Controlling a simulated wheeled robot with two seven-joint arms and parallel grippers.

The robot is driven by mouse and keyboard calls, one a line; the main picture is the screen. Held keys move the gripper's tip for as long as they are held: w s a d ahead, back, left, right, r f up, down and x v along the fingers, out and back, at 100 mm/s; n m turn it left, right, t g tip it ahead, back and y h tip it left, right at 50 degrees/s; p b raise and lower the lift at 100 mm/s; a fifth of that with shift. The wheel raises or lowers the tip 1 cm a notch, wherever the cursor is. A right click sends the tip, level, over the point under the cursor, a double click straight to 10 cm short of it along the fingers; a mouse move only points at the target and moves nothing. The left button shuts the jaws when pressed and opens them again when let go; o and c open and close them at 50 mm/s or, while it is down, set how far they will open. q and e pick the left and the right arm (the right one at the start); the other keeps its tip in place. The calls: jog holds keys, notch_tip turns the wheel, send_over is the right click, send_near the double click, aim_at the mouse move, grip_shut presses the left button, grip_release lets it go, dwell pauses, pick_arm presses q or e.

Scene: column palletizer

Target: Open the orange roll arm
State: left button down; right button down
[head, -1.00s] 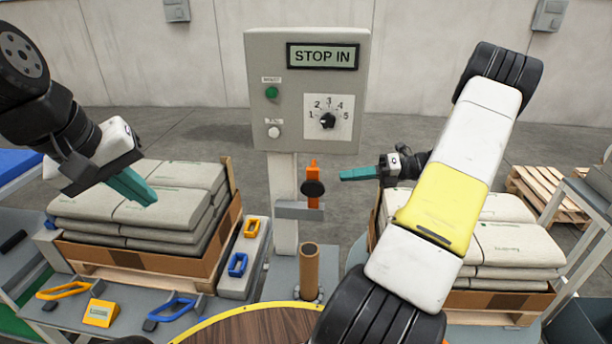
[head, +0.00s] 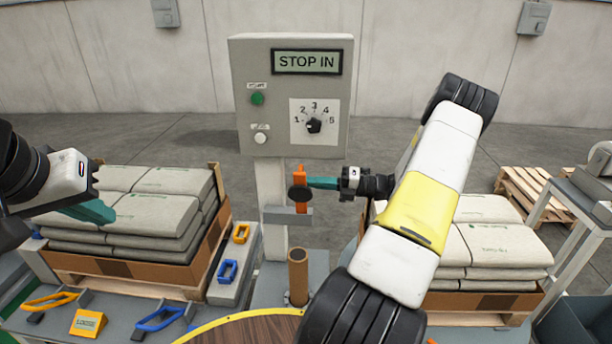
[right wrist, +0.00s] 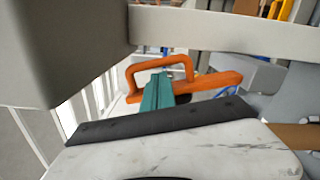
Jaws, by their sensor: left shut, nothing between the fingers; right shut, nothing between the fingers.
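The orange roll arm (head: 301,173) stands upright beside the grey post, above a grey bracket, with a round black knob on its front. In the right wrist view it shows as an orange loop and bar (right wrist: 218,82). My right gripper (head: 312,183) is shut and empty, its teal tips at the arm's right side in the head view. In the right wrist view the teal fingers (right wrist: 158,88) overlap the loop's opening; I cannot tell whether they touch it. My left gripper (head: 108,212) is shut and empty, in front of the left bag stack.
The control box (head: 290,95) reads STOP IN above the arm. A brown tube (head: 298,276) stands below it. Bag stacks in cardboard-sided pallets flank the post, left (head: 130,265) and right (head: 490,302). A round wooden table (head: 250,332) lies in front.

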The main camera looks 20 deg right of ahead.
jog(key=shift+w+a, duration=0.1)
jog(key=shift+a, duration=0.15)
jog(key=w+m, duration=0.1)
jog(key=w+d+m, duration=0.1)
jog(key=w, duration=0.1)
jog(key=w+d+m, duration=0.1)
jog(key=w, duration=0.1)
jog(key=shift+d+f, duration=0.15)
jog(key=shift+d, duration=0.1)
dwell(0.3)
